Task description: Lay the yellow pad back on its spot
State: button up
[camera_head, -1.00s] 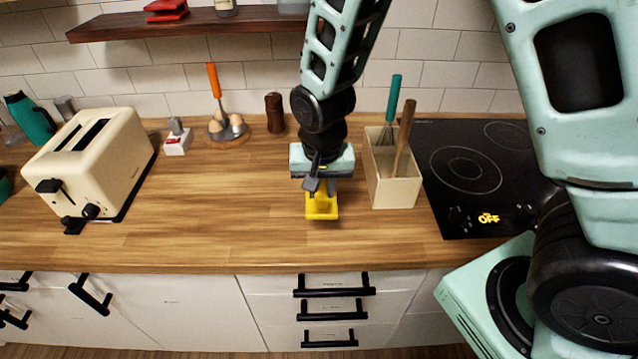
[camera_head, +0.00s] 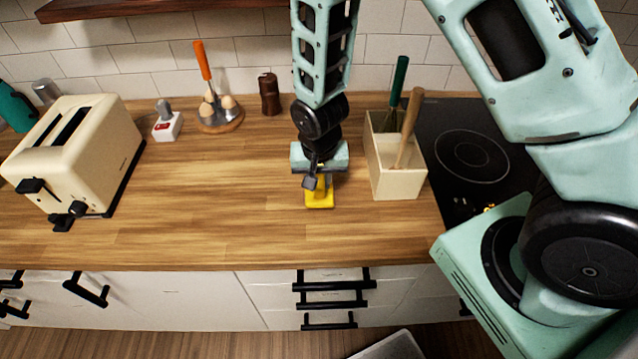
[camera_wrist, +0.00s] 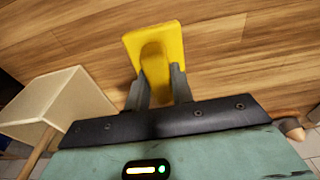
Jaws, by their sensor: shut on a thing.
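The yellow pad (camera_head: 319,199) is at the tip of my gripper (camera_head: 318,184), over the wooden counter left of the utensil box. In the wrist view the yellow pad (camera_wrist: 140,42) shows a flat face with a raised rounded grip, and the grey fingers of my gripper (camera_wrist: 160,88) are shut on that grip. The pad is on the counter or just above it; I cannot tell which. No marked spot for the pad is visible, and the counter directly beneath it is hidden.
A cream utensil box (camera_head: 396,183) with a whisk and wooden tool stands close on the right, before the black cooktop (camera_head: 462,150). A cream toaster (camera_head: 75,160) stands at left. An egg holder (camera_head: 220,122) and pepper mill (camera_head: 269,95) are behind. Counter between is clear.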

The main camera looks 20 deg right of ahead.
jog(key=shift+f, duration=1.35)
jog(key=shift+f, duration=0.1)
jog(key=o, duration=1)
jog(key=shift+c, duration=0.2)
